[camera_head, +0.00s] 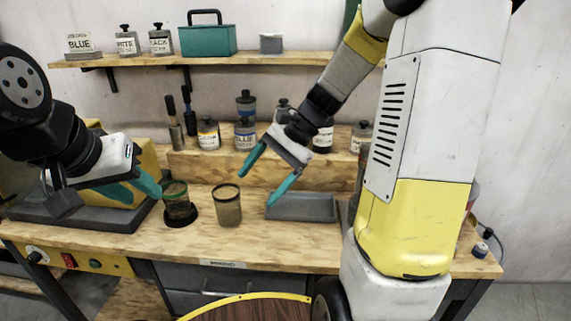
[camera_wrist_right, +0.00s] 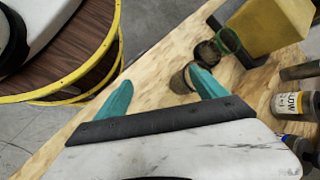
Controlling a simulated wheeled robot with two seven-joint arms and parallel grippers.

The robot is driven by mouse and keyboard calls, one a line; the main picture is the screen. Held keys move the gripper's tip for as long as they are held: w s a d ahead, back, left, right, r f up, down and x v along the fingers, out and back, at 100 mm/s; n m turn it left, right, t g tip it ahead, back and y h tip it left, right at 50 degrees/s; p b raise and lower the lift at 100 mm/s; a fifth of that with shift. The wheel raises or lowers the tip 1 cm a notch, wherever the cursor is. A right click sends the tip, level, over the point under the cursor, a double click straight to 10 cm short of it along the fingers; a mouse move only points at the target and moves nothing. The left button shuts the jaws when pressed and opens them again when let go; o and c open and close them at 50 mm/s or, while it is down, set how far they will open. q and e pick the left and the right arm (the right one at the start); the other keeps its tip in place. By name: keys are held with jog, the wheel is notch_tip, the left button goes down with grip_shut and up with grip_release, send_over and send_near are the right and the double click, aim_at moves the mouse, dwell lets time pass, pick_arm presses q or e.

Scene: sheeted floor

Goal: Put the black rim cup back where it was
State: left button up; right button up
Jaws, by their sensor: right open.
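The black rim cup (camera_head: 228,208) stands upright on the bare wooden bench top, right of the green rim cup (camera_head: 178,206). The green rim cup is at a dark round spot (camera_head: 182,220) on the bench. My right gripper (camera_head: 255,189) is open and empty, right of the black rim cup and apart from it. In the right wrist view the black rim cup (camera_wrist_right: 181,80) shows near the right fingertip, with the green rim cup (camera_wrist_right: 229,42) beyond. My left gripper (camera_head: 146,195) appears open, its fingertips close to the green rim cup's left side; contact cannot be told.
A grey tray (camera_head: 302,208) lies right of the cups. Bottles (camera_head: 208,133) and brushes stand on a raised step behind. A shelf above holds a green toolbox (camera_head: 208,40). A yellow-rimmed round wooden top (camera_head: 250,308) is in front of the bench.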

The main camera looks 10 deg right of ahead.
jog(key=s+d+r+n+t+h, duration=0.5)
jog(key=s+r+n, duration=0.4)
jog(key=s, duration=0.2)
jog(key=shift+s+d+r+n+t+h, duration=0.25)
jog(key=shift+d+n+t+h, duration=0.25)
jog(key=shift+t, duration=0.5)
jog(key=shift+d, duration=0.1)
